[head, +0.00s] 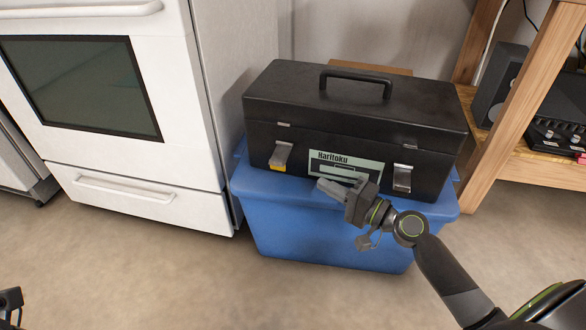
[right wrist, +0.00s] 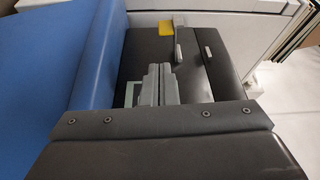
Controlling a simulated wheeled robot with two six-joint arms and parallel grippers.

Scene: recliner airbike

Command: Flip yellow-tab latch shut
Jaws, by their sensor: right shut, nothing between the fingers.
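A black toolbox (head: 365,127) with a closed lid has two metal latches on its front. The left latch (head: 281,154) has a yellow tab (head: 277,168) at its lower end. In the right wrist view the latch (right wrist: 180,42) seems to stand out from the box face, beside the yellow tab (right wrist: 166,28). My right gripper (head: 328,188) is shut and empty, in front of the label and right of the yellow-tab latch. Its fingers show in the right wrist view (right wrist: 158,84), apart from the latch. Only a dark piece at the lower left edge may be my left arm.
The toolbox rests on a blue bin (head: 325,230). A white oven (head: 105,100) stands close on the left. A wooden shelf (head: 520,95) with electronics is at the right. The second latch (head: 402,178) is right of my gripper. The floor in front is clear.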

